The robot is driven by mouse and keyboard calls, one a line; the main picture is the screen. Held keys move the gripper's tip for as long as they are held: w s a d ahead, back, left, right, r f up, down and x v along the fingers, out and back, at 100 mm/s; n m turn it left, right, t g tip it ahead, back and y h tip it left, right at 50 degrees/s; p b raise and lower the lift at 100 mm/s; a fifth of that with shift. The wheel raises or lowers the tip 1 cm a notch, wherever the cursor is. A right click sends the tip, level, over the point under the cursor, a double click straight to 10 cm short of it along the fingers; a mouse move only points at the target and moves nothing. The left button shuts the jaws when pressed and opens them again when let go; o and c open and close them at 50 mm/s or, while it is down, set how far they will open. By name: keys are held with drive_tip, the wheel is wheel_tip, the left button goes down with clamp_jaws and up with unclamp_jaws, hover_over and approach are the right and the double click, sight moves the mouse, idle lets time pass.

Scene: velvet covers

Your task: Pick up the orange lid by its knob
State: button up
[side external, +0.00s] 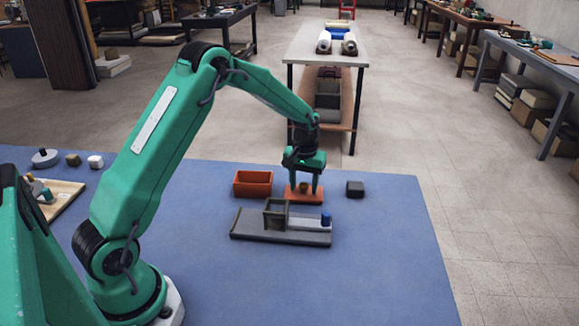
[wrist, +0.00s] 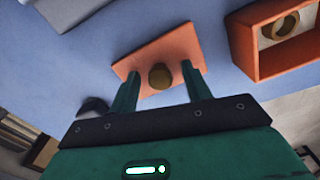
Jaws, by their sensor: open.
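The orange lid (side external: 312,199) lies flat on the blue table cover, to the right of an open orange box (side external: 253,190). It also shows in the wrist view (wrist: 165,48), with its round brown knob (wrist: 159,76) standing up from it. My gripper (side external: 304,189) is open and points down over the lid. In the wrist view my gripper's fingers (wrist: 160,70) stand on either side of the knob, with a gap to it on both sides. Whether the fingertips touch the lid cannot be told.
In the wrist view a brown round piece (wrist: 279,26) sits inside the orange box. A grey tray (side external: 250,225) with a raised compartment and a blue cylinder (side external: 326,219) lies in front of the lid. A dark block (side external: 355,188) stands to the right. The table's right side is clear.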

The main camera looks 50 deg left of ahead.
sight(304, 184)
clamp_jaws()
drive_tip(key=shift+r, duration=0.1)
idle(0.3)
drive_tip(key=shift+r, duration=0.8)
wheel_tip(304, 184, up, 2)
drive_tip(key=shift+w+r, duration=0.1)
drive_tip(key=shift+r, duration=0.1)
drive_tip(key=s+d+r, duration=0.4)
drive_tip(key=d+r, duration=0.3)
drive_tip(key=d, duration=0.4)
drive_tip(key=shift+r, duration=0.1)
